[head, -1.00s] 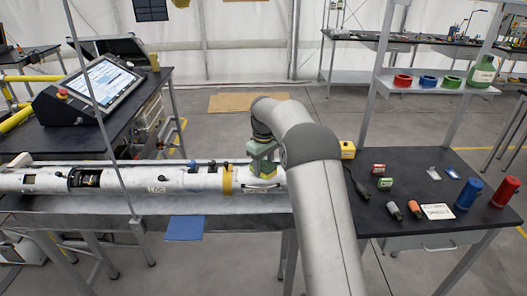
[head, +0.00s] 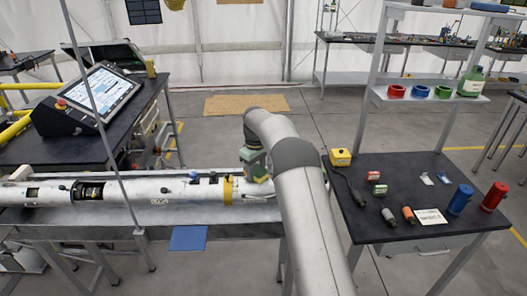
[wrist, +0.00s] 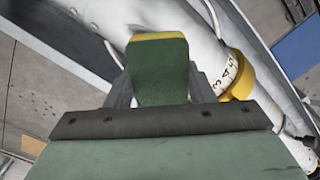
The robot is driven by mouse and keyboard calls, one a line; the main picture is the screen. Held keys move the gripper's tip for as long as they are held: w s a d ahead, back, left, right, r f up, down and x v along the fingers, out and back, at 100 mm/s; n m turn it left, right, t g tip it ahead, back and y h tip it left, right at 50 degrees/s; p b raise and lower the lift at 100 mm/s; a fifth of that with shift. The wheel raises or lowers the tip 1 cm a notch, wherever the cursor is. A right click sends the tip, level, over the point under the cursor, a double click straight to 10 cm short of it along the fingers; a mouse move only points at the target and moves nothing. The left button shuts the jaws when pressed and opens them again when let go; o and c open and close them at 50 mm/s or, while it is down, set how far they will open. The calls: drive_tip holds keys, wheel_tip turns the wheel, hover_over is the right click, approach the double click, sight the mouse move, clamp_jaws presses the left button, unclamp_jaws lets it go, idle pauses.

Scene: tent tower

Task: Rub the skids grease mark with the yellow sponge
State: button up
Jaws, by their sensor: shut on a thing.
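The yellow sponge (wrist: 160,37) is between my gripper's fingers (wrist: 160,85) in the wrist view, with its green face toward the camera and a yellow edge at the far end. My gripper (head: 258,172) is shut on it, over the right part of a long white tube (head: 130,191). The sponge's far end lies over the tube in the wrist view; I cannot tell whether it touches. A dark-lettered label (wrist: 228,72) is on the tube beside a yellow band (wrist: 240,78); its word is hard to read. No grease mark shows clearly; the sponge and my arm hide part of the tube.
The tube lies along a grey bench (head: 100,222) with a blue cloth (head: 188,238) at its front edge. A black table (head: 385,225) at right carries a yellow box (head: 341,157), small items and red and blue cylinders. A console screen (head: 102,90) stands at left.

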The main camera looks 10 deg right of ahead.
sight(256, 176)
drive_tip(key=s+b, duration=0.3)
drive_tip(key=shift+s+a+f, duration=0.2)
drive_tip(key=shift+a+f, duration=0.1)
drive_tip(key=shift+f, duration=0.05)
drive_tip(key=r+p, duration=0.2)
drive_tip(key=r, duration=0.3)
drive_tip(key=shift+s+r+p, duration=0.15)
drive_tip(key=shift+s+p, duration=0.15)
drive_tip(key=shift+p, duration=0.1)
drive_tip(key=shift+r+p, duration=0.8)
drive_tip(key=shift+r, duration=1.05)
